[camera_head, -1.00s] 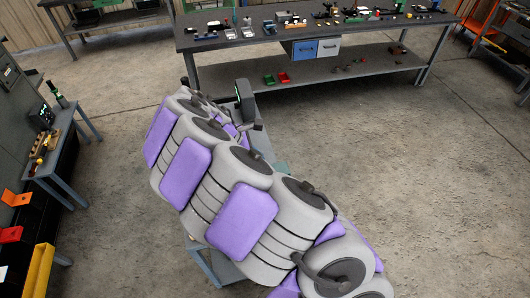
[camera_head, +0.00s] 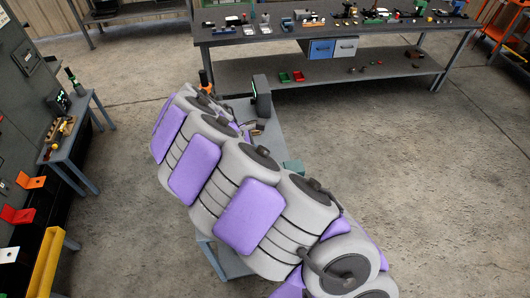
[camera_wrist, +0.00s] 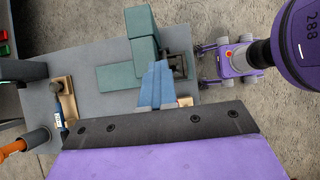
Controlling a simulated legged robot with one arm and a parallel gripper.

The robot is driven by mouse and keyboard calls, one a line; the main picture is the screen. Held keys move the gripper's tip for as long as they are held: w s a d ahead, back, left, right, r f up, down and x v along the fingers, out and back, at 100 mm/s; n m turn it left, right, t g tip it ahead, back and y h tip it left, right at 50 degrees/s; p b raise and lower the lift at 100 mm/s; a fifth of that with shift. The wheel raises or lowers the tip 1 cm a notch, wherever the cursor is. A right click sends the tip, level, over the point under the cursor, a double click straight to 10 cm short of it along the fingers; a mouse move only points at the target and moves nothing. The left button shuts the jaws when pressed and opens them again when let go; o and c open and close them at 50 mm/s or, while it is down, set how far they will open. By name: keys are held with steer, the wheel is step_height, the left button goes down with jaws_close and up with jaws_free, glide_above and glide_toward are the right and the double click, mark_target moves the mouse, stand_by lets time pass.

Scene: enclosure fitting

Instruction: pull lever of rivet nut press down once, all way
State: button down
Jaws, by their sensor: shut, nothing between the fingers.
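A teal press (camera_wrist: 145,45) stands on the grey bench in the wrist view, with a flat teal plate beside its block. Part of its teal body (camera_head: 293,167) shows behind my arm in the head view. A small dark part (camera_wrist: 178,65) sits at its right side; I cannot tell whether it belongs to the lever. My gripper (camera_wrist: 157,66) has its blue-grey fingers together and empty, over the press area and overlapping its plate in the picture. Contact cannot be told. The lever is not clearly seen. In the head view my arm hides the gripper and most of the press.
The grey bench (camera_head: 268,145) also holds a dark upright panel (camera_head: 262,95). A tan block with a dark knob (camera_wrist: 64,100) and an orange-handled tool (camera_wrist: 25,143) lie left in the wrist view. A long workbench (camera_head: 330,32) stands behind. Open concrete floor lies right.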

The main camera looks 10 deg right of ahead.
steer(key=shift+a, duration=0.25)
steer(key=shift+d+f, duration=0.1)
steer(key=shift+d, duration=0.15)
steer(key=shift+a+f, duration=0.1)
steer(key=shift+f, duration=0.1)
steer(key=shift+a+f, duration=0.2)
steer(key=shift+a, duration=1.05)
steer(key=shift+f, duration=0.15)
